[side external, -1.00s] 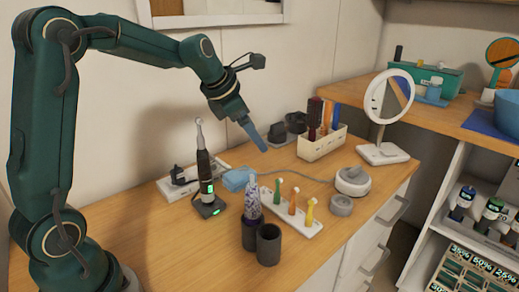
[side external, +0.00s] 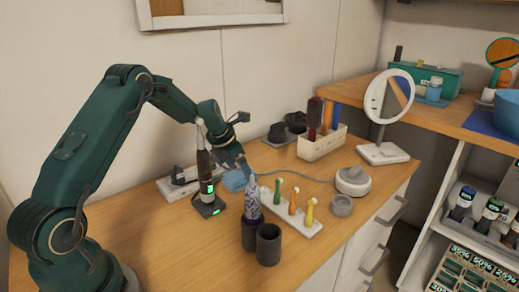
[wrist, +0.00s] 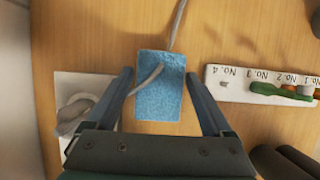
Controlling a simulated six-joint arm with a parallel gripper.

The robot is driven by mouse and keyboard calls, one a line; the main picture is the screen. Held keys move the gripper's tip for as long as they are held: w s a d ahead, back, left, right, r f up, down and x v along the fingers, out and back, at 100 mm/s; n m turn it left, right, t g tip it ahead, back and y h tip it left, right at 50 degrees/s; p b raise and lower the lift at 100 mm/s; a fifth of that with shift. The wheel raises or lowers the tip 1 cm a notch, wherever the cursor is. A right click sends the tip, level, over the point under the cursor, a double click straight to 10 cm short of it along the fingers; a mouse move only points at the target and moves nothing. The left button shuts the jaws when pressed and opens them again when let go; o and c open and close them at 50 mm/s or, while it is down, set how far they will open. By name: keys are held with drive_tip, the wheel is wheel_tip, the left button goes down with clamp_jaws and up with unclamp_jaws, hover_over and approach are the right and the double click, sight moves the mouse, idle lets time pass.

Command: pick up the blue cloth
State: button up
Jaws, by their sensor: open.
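The blue cloth (wrist: 158,102) is a small folded rectangle lying on the wooden counter, with a grey cord crossing over its upper part in the wrist view. In the side view the cloth (side external: 234,181) shows behind the electric toothbrush and is partly hidden. My gripper (wrist: 158,76) is open, with one finger on either side of the cloth in the wrist view. In the side view my gripper (side external: 245,166) is low over the cloth, pointing down. I cannot tell whether the fingers touch the counter.
A toothbrush on a charger (side external: 207,185) stands close to my gripper. A white numbered rack (side external: 293,215) with small coloured brushes lies to the right, near dark cups (side external: 268,246). A white stand (wrist: 85,90) sits left of the cloth. A cream box (side external: 321,143) and round mirror (side external: 384,150) stand farther right.

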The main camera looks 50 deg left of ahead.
sight(237, 172)
drive_tip(key=shift+f, duration=0.1)
drive_tip(key=c, duration=1.1)
drive_tip(key=shift+w+r, duration=0.1)
drive_tip(key=shift+r, duration=0.45)
drive_tip(key=r, duration=0.2)
drive_tip(key=s+a+r, duration=0.1)
drive_tip(key=shift+r, duration=0.4)
drive_tip(key=s+a+r, duration=0.6)
drive_tip(key=s, duration=0.2)
drive_tip(key=shift+a, duration=0.3)
